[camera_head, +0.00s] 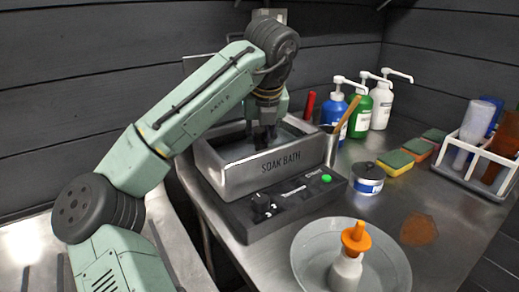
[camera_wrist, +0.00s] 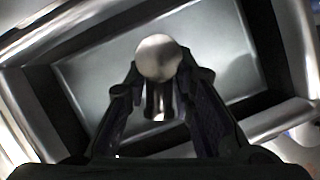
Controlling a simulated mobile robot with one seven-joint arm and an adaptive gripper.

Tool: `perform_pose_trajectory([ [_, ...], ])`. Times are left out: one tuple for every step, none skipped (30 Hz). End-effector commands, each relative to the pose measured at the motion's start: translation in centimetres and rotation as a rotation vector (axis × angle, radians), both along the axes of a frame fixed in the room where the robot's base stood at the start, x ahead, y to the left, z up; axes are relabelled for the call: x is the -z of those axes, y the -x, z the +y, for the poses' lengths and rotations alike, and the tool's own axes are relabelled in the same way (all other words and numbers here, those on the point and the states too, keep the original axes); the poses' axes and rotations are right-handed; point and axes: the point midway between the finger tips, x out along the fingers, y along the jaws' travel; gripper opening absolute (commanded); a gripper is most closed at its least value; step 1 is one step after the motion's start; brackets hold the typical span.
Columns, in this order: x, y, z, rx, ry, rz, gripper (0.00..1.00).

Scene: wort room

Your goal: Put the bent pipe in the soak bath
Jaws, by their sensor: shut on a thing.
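The soak bath (camera_head: 222,178) is a rectangular steel basin with its name on the front wall, on a dark control base. In the wrist view its steel rim (camera_wrist: 296,112) surrounds the view below my gripper. My gripper (camera_head: 264,140) is over the bath, pointing down, with its fingertips at about the opening. In the wrist view my gripper (camera_wrist: 160,85) is shut on a shiny metal piece, the bent pipe (camera_wrist: 158,58), with a rounded end up and a short tube below. In the head view the pipe is hidden by the gripper and the bath wall.
Right of the bath stand a metal cup (camera_head: 331,148) with tools and several pump bottles (camera_head: 360,108). Sponges (camera_head: 397,163), a round tin (camera_head: 368,178) and a white rack (camera_head: 470,165) lie further right. A grey plate (camera_head: 392,268) holds an orange-topped bottle (camera_head: 347,268) in front.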

Motion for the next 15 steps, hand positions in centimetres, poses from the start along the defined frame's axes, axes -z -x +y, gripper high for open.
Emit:
perform_pose_trajectory([
  [0.7,0.0,0.1,0.001,-0.001,0.002,0.00],
  [1.1,0.0,0.1,0.001,-0.001,0.002,0.00],
  [1.7,0.0,0.1,0.000,-0.001,0.002,0.00],
  [2.2,0.0,0.1,-0.001,-0.001,0.002,0.00],
  [2.6,0.0,0.1,0.000,-0.001,0.002,0.00],
  [2.9,0.0,0.0,0.000,0.000,0.002,0.00],
  [3.1,0.0,0.0,0.000,0.000,0.001,0.00],
  [3.1,0.0,0.0,0.000,0.000,0.001,0.00],
  [3.1,0.0,0.0,0.000,0.001,0.001,0.00],
  [3.1,0.0,0.0,0.000,0.001,0.001,0.00],
  [3.1,0.0,0.0,0.000,0.001,0.001,0.00],
  [3.1,0.0,0.0,0.000,0.001,0.001,0.00],
  [3.1,0.0,0.0,0.000,0.000,0.001,0.00],
  [3.1,0.0,0.0,0.000,0.001,0.001,0.00],
  [3.2,0.0,0.0,0.000,0.001,0.001,0.00],
])
